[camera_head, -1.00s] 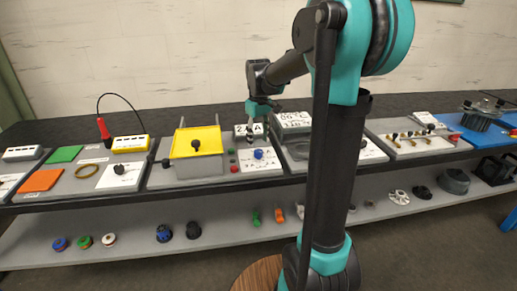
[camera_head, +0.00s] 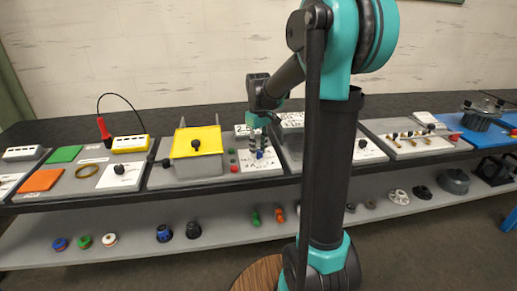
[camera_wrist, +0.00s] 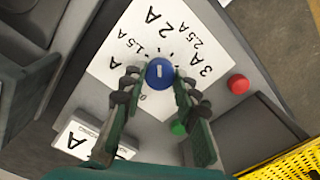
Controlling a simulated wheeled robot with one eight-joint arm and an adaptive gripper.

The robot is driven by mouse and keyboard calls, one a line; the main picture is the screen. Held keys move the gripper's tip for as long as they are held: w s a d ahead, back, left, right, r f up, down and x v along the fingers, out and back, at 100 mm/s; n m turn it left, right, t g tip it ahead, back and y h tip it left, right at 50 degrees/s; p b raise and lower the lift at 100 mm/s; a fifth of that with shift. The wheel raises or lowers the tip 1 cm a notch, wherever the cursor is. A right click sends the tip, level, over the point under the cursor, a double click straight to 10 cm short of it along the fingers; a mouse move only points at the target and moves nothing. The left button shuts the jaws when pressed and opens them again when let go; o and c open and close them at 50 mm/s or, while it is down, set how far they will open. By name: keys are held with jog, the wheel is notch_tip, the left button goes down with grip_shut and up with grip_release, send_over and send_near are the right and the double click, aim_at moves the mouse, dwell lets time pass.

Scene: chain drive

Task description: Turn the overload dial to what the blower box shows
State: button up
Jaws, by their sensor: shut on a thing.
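The overload dial is a blue knob (camera_wrist: 160,72) with a short white mark, on a white scale plate (camera_wrist: 115,62) with 1.5 A, 2 A, 2.5 A and 3 A readable. The mark runs roughly up and down in the wrist view, toward the 1.5 A to 2 A side. My gripper (camera_wrist: 158,80) is shut on the knob, a finger on each side; it also shows in the head view (camera_head: 258,152). A small white label box (camera_wrist: 88,140) shows a large A; its number is hidden by my finger. In the head view this box (camera_head: 240,130) shows a 2, partly covered.
A red button (camera_wrist: 238,84) and a green button (camera_wrist: 178,128) sit close to the dial. A yellow-lidded box (camera_head: 196,142) stands left of it, and its yellow mesh shows in the wrist view. A grey box (camera_head: 292,148) is on the right.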

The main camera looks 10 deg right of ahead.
jog(key=shift+c, duration=1.2)
jog(key=shift+m, duration=0.3)
jog(key=m, duration=0.4)
jog(key=shift+m, duration=2)
jog(key=o, duration=1.2)
jog(key=shift+c, duration=0.2)
